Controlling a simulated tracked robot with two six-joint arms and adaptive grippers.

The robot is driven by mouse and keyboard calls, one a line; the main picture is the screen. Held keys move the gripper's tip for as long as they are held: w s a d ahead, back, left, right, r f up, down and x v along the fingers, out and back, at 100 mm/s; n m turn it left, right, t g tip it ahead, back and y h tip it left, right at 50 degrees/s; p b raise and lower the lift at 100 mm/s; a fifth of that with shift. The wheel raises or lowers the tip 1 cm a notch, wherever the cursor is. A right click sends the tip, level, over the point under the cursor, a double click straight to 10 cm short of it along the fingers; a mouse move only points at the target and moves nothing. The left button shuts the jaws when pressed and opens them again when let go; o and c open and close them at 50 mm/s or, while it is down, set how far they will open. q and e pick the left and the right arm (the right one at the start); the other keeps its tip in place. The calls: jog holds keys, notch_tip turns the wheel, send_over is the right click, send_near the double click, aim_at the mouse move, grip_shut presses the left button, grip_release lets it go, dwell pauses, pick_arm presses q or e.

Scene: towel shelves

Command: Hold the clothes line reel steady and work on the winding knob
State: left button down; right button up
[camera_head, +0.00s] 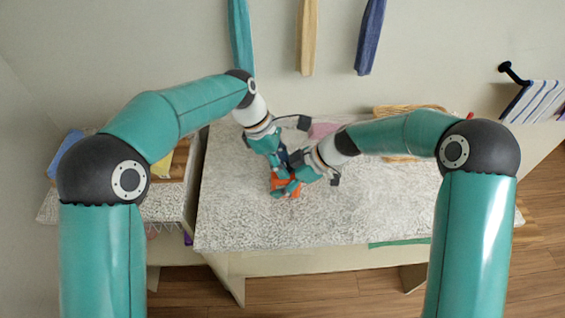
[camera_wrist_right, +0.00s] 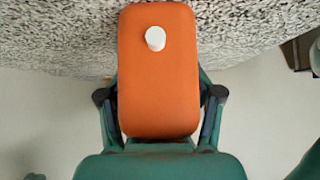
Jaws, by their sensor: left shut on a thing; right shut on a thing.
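The clothes line reel is an orange rounded block (camera_head: 279,181) on the speckled table top. It fills the middle of the right wrist view (camera_wrist_right: 158,90), with a round white knob (camera_wrist_right: 155,38) near its top end. My right gripper (camera_head: 285,187) is shut on the reel, one finger along each side in the wrist view (camera_wrist_right: 160,97). My left gripper (camera_head: 280,160) comes down close beside it from behind and is shut at the reel. Its contact is mostly hidden by the grippers in the head view, and the knob cannot be made out there.
The speckled table (camera_head: 240,215) has free room left and front of the reel. A pink cloth (camera_head: 322,130) lies behind, near my right arm. A green cloth (camera_head: 400,242) is at the front edge. Towels (camera_head: 368,35) hang on the wall.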

pick_arm(q)
jog(key=c, duration=0.8)
grip_release()
jog(key=shift+o, duration=0.2)
jog(key=v, duration=1.2)
jog(key=shift+a+f, duration=0.1)
